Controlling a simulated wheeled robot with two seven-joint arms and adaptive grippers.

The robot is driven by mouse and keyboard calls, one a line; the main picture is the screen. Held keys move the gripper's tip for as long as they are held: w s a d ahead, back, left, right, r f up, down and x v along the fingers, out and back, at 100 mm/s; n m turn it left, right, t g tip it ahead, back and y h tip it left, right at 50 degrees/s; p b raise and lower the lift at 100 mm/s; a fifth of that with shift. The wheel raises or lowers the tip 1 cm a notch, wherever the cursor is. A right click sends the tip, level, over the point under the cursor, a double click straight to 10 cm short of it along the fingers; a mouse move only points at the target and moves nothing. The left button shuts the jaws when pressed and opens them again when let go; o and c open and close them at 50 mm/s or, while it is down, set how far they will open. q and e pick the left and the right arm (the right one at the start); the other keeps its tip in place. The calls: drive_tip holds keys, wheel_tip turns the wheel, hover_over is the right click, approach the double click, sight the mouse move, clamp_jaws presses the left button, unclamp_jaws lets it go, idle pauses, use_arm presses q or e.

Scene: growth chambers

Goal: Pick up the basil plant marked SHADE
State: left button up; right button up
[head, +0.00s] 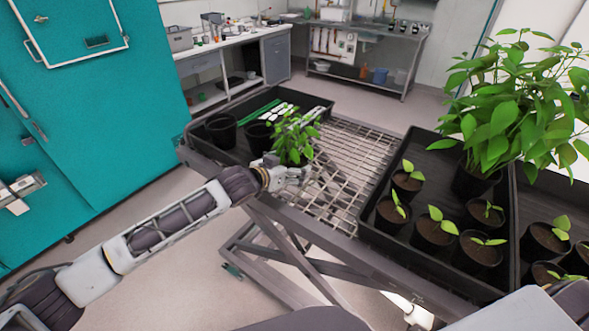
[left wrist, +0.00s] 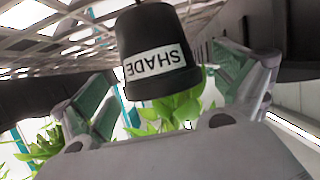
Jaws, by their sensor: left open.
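The basil plant (head: 293,140) is a leafy green plant at the left part of the bench in the head view. Its black pot (left wrist: 160,82) carries a white label reading SHADE, upside down in the left wrist view. My left gripper (head: 290,176) is at the near side of this plant and hides its pot in the head view. In the left wrist view the open fingers (left wrist: 163,85) stand on either side of the pot, with gaps visible; nothing is gripped. My right gripper is not in view.
A black tray (head: 205,153) with empty dark pots (head: 221,131) and white labels lies behind the plant. Wire mesh (head: 350,165) fills the bench middle. Another tray (head: 375,235) at right holds seedlings (head: 433,231) and a larger leafy plant (head: 510,105). A teal chamber (head: 100,110) stands left.

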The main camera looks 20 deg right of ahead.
sight(294, 136)
use_arm(q)
drive_tip(key=shift+x, duration=1.4)
drive_tip(key=c, duration=1.1)
drive_tip(key=shift+r, duration=0.1)
drive_tip(key=shift+c, duration=0.2)
drive_tip(key=shift+r, duration=4.95)
